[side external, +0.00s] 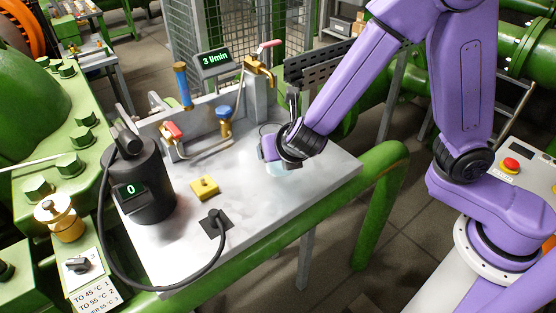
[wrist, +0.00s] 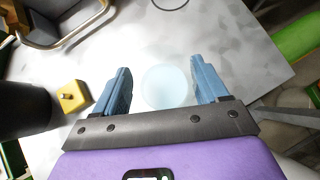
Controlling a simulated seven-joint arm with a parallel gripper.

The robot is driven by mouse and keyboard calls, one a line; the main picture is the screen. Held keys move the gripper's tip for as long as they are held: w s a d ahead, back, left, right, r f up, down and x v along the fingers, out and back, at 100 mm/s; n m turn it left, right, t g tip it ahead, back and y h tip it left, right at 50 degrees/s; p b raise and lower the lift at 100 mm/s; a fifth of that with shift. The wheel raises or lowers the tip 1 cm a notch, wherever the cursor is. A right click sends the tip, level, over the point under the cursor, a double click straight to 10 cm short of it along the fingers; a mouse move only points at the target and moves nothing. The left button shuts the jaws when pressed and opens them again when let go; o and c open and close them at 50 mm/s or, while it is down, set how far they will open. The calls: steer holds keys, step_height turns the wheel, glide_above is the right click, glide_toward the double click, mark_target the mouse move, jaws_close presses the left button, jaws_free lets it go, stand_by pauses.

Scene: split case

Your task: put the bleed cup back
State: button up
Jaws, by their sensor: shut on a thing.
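The bleed cup (wrist: 167,88) is a pale, translucent round cup, seen from above in the wrist view between the two blue fingers. My gripper (wrist: 160,75) is shut on it. In the side view my gripper (side external: 276,160) is low over the right part of the grey table, and a pale bit of the cup (side external: 284,171) shows below it. Whether the cup touches the table is hard to tell. A thin dark ring (side external: 269,128) is marked on the table behind the gripper; part of it shows at the top of the wrist view (wrist: 170,8).
The grey table (side external: 250,215) has a yellow block (side external: 204,188), a black cylinder (side external: 148,180) with a display reading 0, and a black cable. Pipework with a red-handled valve (side external: 172,130) and a brass tap (side external: 260,72) stands at the back. A green pipe (side external: 330,190) runs along the front edge.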

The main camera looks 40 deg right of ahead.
steer(key=shift+w+f, duration=0.2)
steer(key=shift+f, duration=0.1)
steer(key=shift+a+f, duration=0.15)
steer(key=shift+f, duration=1.4)
steer(key=shift+f, duration=0.15)
steer(key=o, duration=1.2)
